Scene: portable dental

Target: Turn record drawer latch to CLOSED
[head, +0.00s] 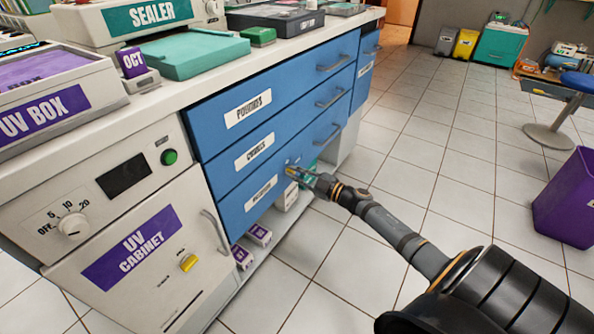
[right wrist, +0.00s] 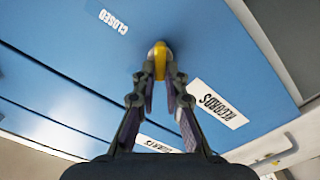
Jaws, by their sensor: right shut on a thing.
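The record drawer (head: 250,201) is the lowest blue drawer of the cabinet, and its front is flush with the cabinet. In the right wrist view its RECORDS label (right wrist: 219,103) shows upside down, with a CLOSED label (right wrist: 113,21) on the same front. The yellow latch (right wrist: 160,58) sits on this front between the two labels. My right gripper (head: 306,176) reaches the drawer front from the right. In the wrist view my right gripper (right wrist: 160,76) has its fingertips shut on the latch. The latch is mostly hidden in the head view. My left gripper is not in view.
Drawer handles (head: 328,134) stick out to the right of the latch. The UV cabinet (head: 135,245) stands at left with its own handle and yellow latch. Small boxes (head: 258,234) sit on a low shelf below. The tiled floor at right is mostly clear, with a purple bin (head: 565,205) beyond.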

